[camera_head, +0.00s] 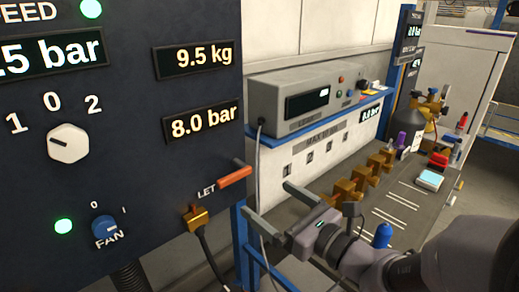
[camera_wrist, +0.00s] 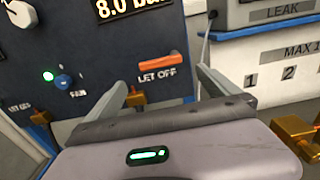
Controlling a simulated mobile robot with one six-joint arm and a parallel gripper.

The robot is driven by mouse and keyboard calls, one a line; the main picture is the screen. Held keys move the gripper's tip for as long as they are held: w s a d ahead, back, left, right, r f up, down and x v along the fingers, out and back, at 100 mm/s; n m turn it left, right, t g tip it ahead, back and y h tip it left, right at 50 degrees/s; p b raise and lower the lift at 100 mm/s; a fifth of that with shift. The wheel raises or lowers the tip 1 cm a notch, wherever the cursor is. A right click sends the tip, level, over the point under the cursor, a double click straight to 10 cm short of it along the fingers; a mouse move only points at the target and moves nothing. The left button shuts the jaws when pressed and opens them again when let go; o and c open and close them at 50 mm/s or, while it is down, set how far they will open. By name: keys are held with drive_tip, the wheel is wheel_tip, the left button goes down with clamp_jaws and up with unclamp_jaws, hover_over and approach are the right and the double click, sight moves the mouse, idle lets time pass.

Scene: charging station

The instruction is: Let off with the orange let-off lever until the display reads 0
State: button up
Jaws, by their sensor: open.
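The orange let-off lever (camera_head: 235,176) sticks out to the right from the lower right of the dark panel, beside the printed "LET" label. In the wrist view the lever (camera_wrist: 163,66) lies level above the words "LET OFF". The panel display (camera_head: 203,124) above it reads 8.0 bar; its lower part shows in the wrist view (camera_wrist: 122,6). My gripper (camera_head: 266,198) is open and empty, its fingers pointing at the panel. In the wrist view the lever appears between the fingertips (camera_wrist: 161,80), apart from both.
Other displays read 9.5 kg (camera_head: 197,57) and a partly cut-off bar value (camera_head: 55,58). A white knob (camera_head: 68,143) and blue fan knob (camera_head: 105,228) sit left. A brass fitting with a hose (camera_head: 196,217) hangs below the lever. A bench with brass blocks (camera_head: 363,178) stands right.

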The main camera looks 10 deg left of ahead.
sight(237, 177)
drive_tip(key=p+x, duration=0.1)
drive_tip(key=x, duration=1.2)
drive_tip(key=shift+w+a+f+p, duration=0.1)
drive_tip(key=shift+a+f+p, duration=0.05)
drive_tip(key=shift+p, duration=0.15)
drive_tip(key=c, duration=1.8)
